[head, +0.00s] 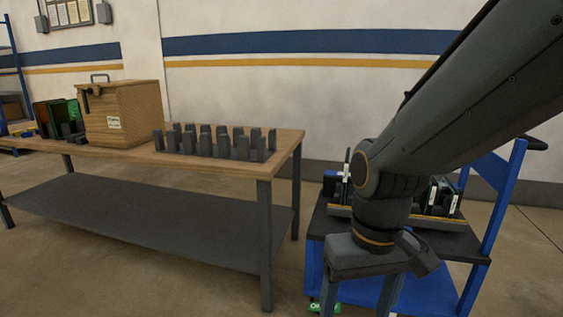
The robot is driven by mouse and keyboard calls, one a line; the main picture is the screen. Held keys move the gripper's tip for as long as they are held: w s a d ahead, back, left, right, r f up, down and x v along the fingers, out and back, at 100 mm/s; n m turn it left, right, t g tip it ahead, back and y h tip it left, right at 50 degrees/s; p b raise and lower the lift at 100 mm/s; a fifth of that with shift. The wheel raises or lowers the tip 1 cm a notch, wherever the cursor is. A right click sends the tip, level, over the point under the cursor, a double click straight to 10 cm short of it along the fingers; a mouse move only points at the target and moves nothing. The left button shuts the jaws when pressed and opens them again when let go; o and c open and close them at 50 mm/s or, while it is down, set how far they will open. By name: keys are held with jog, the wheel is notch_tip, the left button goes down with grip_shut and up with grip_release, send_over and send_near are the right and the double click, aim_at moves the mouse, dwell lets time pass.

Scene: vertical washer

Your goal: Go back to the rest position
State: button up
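My arm comes in from the upper right and bends down in front of the blue cart (496,222). My gripper (360,298) points down at the bottom of the view. Its two fingers stand wide apart, with only the blue of the cart showing between them. The fingertips are cut off by the lower picture edge, and I see nothing held in the visible part. The gripper and arm hide the middle of the cart.
A wooden-topped table (225,166) stands left, with a dark lower shelf. On it are a wooden box (122,115) with a handle, a rack of dark upright blocks (215,142) and green and brown bins (55,116). Dark and white items (442,196) stand on the cart. Floor is clear between.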

jog(key=d+r+m+p, duration=0.2)
jog(key=d+r+p, duration=0.4)
jog(key=p, duration=0.6)
jog(key=shift+s+d+r+h, duration=0.2)
jog(key=shift+d+r+h, duration=0.15)
jog(key=shift+d, duration=0.15)
